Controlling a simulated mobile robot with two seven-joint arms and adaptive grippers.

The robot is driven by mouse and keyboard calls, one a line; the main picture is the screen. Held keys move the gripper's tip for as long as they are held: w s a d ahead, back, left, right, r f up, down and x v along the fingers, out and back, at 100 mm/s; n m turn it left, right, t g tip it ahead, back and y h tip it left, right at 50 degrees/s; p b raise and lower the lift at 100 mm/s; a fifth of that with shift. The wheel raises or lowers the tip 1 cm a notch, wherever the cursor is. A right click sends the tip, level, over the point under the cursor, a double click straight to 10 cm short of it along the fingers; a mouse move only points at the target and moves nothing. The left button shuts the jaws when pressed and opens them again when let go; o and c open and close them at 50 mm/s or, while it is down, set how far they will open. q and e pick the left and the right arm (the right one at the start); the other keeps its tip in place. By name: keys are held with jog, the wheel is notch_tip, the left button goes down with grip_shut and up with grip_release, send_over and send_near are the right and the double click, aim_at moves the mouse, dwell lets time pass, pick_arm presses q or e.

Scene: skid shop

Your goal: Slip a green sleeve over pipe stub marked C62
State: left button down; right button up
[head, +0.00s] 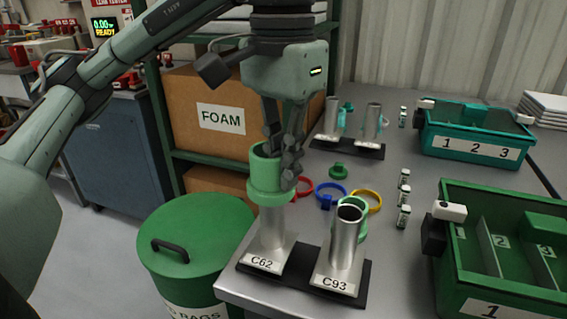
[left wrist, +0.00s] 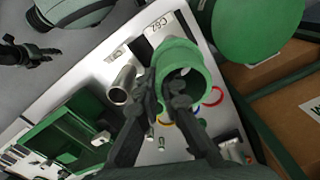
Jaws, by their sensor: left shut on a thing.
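My left gripper (head: 288,172) is shut on the wall of a green flanged sleeve (head: 265,182). The sleeve is upright and in line with the pipe stub marked C62 (head: 272,228), and its lower end hides the stub's top. How far the sleeve reaches down the stub is hidden. In the left wrist view the fingers (left wrist: 166,88) grip the near rim of the sleeve (left wrist: 178,55), with the C62 label (left wrist: 158,25) beyond it. What seems to be my right gripper (left wrist: 18,52) shows small at upper left there, away from the stubs.
Stub C93 (head: 345,245) stands close on the right on the same dark base, with a light green ring behind it. Red, blue (head: 330,190) and yellow rings lie behind. Green (head: 480,190) and teal bins stand right. A green drum (head: 190,235) stands left of the bench.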

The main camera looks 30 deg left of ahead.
pick_arm(q)
jog(key=shift+f, duration=0.2)
jog(key=shift+f+b, duration=0.3)
jog(key=shift+b, duration=0.05)
jog(key=shift+f, duration=0.15)
dwell(0.5)
jog(key=shift+f+b, duration=0.35)
jog(key=shift+f, duration=0.05)
jog(key=shift+f, duration=0.2)
jog(key=shift+f+b, duration=0.3)
jog(key=shift+b, duration=0.1)
dwell(0.5)
jog(key=c, duration=1.6)
grip_release()
jog(key=shift+o, duration=0.3)
